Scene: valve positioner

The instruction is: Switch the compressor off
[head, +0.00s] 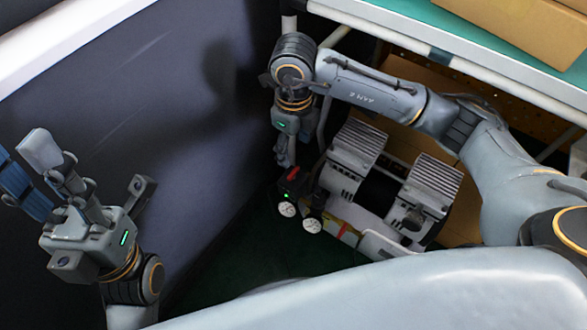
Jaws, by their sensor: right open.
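The compressor (378,195) stands low under the workbench, with two grey finned heads and a dark middle. At its left end is a black switch box (286,188) with a red switch (293,173), a lit green light and round white gauges below. My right gripper (285,158) points down just above the red switch; it is open, and I cannot tell whether its fingers touch the switch. My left gripper (92,172) is at the far left, fingers spread and empty, well away from the compressor.
A workbench with a green top (480,38) overhangs the compressor and carries a cardboard box (530,25). A dark wall panel (190,110) stands to the left of my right gripper. Another cardboard surface shows behind the compressor. Dark floor (240,255) is clear in front.

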